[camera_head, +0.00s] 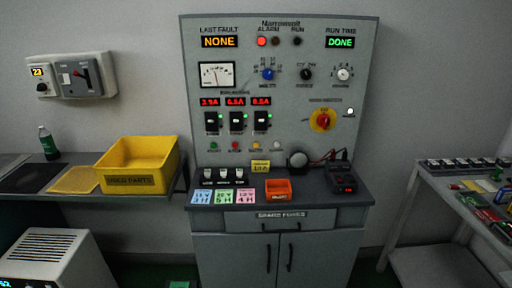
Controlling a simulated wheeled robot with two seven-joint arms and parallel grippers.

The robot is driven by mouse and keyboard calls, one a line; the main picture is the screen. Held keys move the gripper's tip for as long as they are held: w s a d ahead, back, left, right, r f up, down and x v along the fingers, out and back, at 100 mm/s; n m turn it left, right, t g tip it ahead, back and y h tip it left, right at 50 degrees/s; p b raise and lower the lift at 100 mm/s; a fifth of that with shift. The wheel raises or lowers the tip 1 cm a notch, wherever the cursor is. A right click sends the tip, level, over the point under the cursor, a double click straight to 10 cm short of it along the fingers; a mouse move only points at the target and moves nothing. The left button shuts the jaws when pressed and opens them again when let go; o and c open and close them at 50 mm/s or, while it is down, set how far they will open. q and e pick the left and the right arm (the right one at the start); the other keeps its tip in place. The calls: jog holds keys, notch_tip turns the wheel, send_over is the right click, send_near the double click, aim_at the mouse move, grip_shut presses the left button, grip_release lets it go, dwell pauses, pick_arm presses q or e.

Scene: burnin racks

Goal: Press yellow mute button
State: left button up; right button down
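A small yellow button (256,146) sits in the lower row of buttons on the grey control panel (190,100). A green button (213,146) and a red button (235,146) are to its left, and a pale button (277,146) is to its right. The labels under the buttons are too small to read surely. The alarm lamp (262,41) at the top glows red. Neither of my grippers is in view.
A yellow crate (138,182) stands at left. A parts table (425,178) is at right.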

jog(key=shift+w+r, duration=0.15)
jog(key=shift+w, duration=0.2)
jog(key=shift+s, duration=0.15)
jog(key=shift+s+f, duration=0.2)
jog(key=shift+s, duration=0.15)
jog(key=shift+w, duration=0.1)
